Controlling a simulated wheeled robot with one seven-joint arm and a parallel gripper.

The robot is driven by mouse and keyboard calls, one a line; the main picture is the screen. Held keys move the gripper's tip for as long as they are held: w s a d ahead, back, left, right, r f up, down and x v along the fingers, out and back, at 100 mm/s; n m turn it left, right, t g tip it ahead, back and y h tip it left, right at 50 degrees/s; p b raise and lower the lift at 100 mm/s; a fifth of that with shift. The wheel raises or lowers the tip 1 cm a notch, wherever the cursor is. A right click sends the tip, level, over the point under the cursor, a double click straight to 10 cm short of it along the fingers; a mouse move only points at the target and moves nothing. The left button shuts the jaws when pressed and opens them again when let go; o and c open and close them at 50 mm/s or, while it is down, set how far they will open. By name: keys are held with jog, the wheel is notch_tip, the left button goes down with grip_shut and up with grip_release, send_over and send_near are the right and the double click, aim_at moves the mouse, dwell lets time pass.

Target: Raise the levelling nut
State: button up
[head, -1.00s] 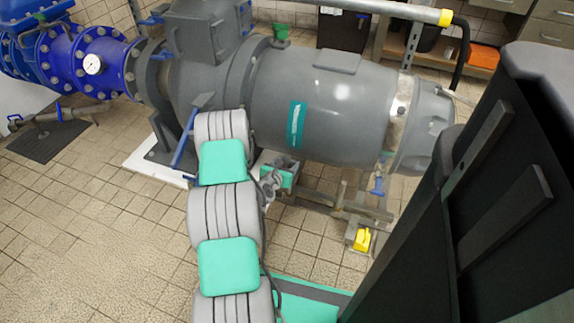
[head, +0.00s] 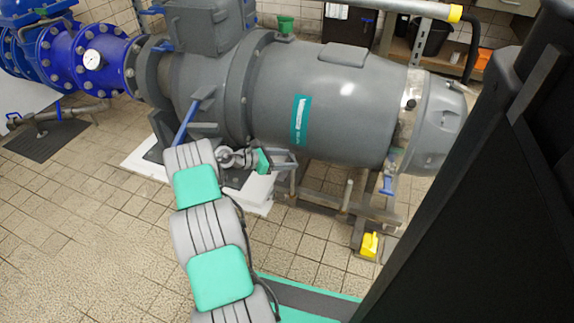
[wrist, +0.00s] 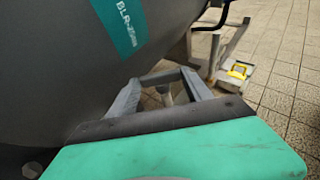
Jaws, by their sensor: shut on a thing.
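My gripper (head: 291,161) is low beside the big grey pump-motor body, at the front end of its stand. Its two grey fingers also show in the wrist view (wrist: 161,79), converging ahead of the teal housing. They are shut on the levelling nut, which is mostly hidden between and behind the fingertips. A small pale post (wrist: 165,97) shows in the gap between the fingers. In the head view a thin upright post stands just below the fingertips.
A steel frame with a blue-handled valve (head: 387,184) and a yellow block (head: 369,245) stands to the right. Tiled floor (head: 110,220) is open at left.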

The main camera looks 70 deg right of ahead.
jog(key=shift+w+d+f+m+g+y, duration=0.1)
jog(key=shift+d+m+g+y, duration=0.05)
jog(key=shift+m+g+y, duration=0.4)
jog(key=shift+m, duration=0.25)
jog(key=o, duration=1.4)
jog(key=shift+c, duration=0.2)
jog(key=shift+r, duration=0.2)
